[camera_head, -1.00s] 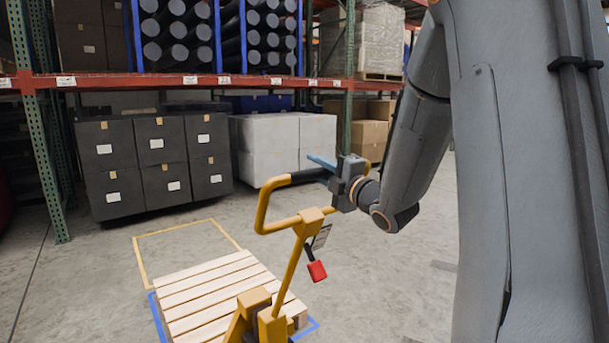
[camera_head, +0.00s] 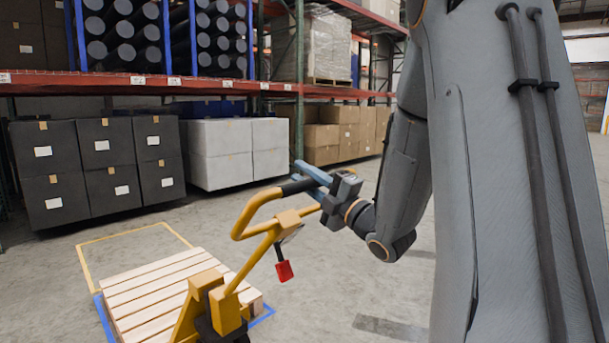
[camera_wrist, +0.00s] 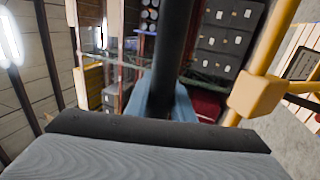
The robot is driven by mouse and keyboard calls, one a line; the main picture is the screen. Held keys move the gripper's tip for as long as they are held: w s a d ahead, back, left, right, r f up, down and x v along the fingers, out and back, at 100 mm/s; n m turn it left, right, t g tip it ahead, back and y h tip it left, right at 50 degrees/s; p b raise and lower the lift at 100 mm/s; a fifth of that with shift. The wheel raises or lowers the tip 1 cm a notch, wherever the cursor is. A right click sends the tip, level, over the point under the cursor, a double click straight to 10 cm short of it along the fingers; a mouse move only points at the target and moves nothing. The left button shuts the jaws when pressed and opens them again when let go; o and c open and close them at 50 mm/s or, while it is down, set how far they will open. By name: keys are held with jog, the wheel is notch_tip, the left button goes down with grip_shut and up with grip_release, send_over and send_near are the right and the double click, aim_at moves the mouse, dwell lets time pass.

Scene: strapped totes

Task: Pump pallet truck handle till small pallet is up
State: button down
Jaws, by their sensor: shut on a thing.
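The yellow pallet truck handle (camera_head: 243,218) is a loop with a black grip (camera_head: 298,187) along its top bar. It leans up from the truck's yellow pump body (camera_head: 222,310). My gripper (camera_head: 316,178), with blue fingers, is shut on the black grip near its right end. In the wrist view the black grip (camera_wrist: 176,50) runs between the blue fingers (camera_wrist: 165,100). A red tag (camera_head: 284,270) hangs below the handle. The small wooden pallet (camera_head: 150,290) lies in front of the truck. The forks are hidden, and I cannot tell the pallet's height off the floor.
Black boxes (camera_head: 100,170), white boxes (camera_head: 228,150) and cardboard boxes (camera_head: 335,135) stand under the rack's red beam (camera_head: 130,85). Open floor lies between the truck and the rack.

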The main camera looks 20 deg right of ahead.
jog(key=shift+b+v, duration=0.3)
jog(key=shift+v, duration=0.55)
jog(key=c, duration=1.5)
grip_release()
jog(key=shift+w+f, duration=0.1)
jog(key=shift+c, duration=0.2)
